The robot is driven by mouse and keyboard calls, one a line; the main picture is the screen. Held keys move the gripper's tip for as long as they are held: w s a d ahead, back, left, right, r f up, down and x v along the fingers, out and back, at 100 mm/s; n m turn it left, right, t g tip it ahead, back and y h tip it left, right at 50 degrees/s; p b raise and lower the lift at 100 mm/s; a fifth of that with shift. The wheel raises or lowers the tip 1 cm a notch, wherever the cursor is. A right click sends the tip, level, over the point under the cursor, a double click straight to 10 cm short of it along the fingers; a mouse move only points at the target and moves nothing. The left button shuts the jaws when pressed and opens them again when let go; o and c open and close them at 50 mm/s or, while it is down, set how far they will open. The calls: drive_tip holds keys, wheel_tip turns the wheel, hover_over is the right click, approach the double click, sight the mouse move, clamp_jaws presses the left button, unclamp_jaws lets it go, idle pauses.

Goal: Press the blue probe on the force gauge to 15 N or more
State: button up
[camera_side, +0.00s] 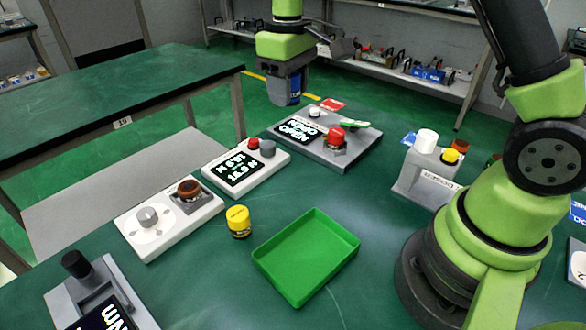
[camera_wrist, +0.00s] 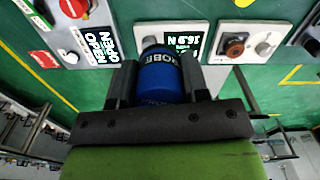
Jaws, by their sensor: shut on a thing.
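The blue probe (camera_wrist: 158,78) is gripped between the dark fingers of my gripper (camera_wrist: 160,88) in the wrist view. In the side view my gripper (camera_side: 291,92) hangs in the air with the blue probe (camera_side: 294,88) showing at its fingers. The force gauge (camera_side: 245,169) is a white box with a dark display, a red button and a round grey pad (camera_side: 267,148). The probe is apart from the pad, above and behind it.
A grey box (camera_side: 318,143) with a display and red button stands behind the gauge. A white box with a dial and brown knob (camera_side: 189,189) is in front of it. A yellow cylinder (camera_side: 238,221) and an empty green tray (camera_side: 306,257) are on the green table. A grey stand (camera_side: 425,172) is right.

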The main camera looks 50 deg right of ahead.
drive_tip(key=shift+m, duration=0.8)
drive_tip(key=s, duration=0.1)
drive_tip(key=s+r, duration=0.1)
drive_tip(key=s, duration=0.2)
drive_tip(key=shift+s+a+r, duration=0.3)
drive_tip(key=shift+a, duration=0.05)
